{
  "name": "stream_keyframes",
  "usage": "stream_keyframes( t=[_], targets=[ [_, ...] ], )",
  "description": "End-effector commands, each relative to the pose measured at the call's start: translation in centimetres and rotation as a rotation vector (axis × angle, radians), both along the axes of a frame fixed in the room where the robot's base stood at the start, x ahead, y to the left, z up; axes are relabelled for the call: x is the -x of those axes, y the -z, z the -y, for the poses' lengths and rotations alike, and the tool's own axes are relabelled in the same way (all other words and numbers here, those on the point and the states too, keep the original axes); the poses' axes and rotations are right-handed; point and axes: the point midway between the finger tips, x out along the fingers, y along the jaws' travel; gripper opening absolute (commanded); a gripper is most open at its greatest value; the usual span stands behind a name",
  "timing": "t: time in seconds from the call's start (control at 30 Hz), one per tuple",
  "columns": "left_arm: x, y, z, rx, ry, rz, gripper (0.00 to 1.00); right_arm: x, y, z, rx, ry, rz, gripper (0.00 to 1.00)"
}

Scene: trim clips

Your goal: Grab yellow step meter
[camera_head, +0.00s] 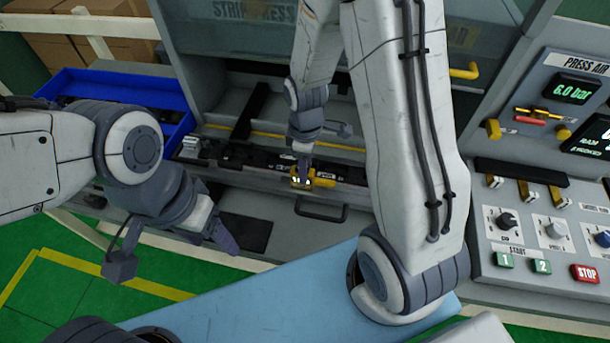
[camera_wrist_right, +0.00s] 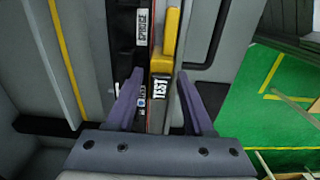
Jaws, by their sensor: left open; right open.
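The yellow step meter (camera_head: 322,180) lies on the front ledge of the press. In the right wrist view the yellow step meter (camera_wrist_right: 168,42) shows as a narrow yellow body with a black part marked TEST at its near end. My right gripper (camera_head: 302,170) is above it, pointing down. In the right wrist view my right gripper (camera_wrist_right: 158,100) is open, with the TEST end between its fingers and a gap on each side. Contact cannot be told. My left gripper (camera_head: 222,238) is open and empty, low at the left, away from the meter.
A dark strip marked SPLICE (camera_wrist_right: 143,25) lies alongside the meter. A black handle (camera_head: 320,213) is on the drawer front below. A blue bin (camera_head: 70,80) stands at left. The press control panel (camera_head: 530,225) is at right.

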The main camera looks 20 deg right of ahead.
Motion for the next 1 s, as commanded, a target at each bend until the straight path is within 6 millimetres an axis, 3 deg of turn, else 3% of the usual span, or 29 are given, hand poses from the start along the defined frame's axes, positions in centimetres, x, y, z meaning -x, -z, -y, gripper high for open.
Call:
stream_keyframes(
  t=[0.2, 0.47, 0.5, 0.6, 0.63, 1.0],
  targets=[
    [0.0, -0.6, 0.0, 0.0, 0.001, 0.0, 0.65, 0.1, 2.2, -0.1, 0.0, 0.0, -0.002, 0.53],
    [0.0, -0.6, 0.0, 0.0, 0.001, 0.0, 0.65, 0.0, 2.5, -0.1, 0.0, 0.0, 0.0, 0.53],
    [0.0, -0.6, 0.0, 0.0, 0.001, 0.0, 0.65, 0.0, 2.5, -0.1, 0.0, 0.0, 0.0, 0.45],
    [0.0, -0.6, 0.0, 0.0, 0.001, 0.0, 0.65, 0.0, 2.5, -0.1, 0.0, 0.0, 0.0, 0.07],
    [0.0, -0.6, 0.0, 0.0, 0.001, 0.0, 0.65, 0.0, 2.5, -0.1, 0.0, 0.0, 0.0, 0.0],
    [0.0, -0.5, 0.0, 0.0, 0.001, 0.0, 0.65, 0.0, 2.3, -0.1, 0.0, 0.0, 0.001, 0.0]
  ],
)
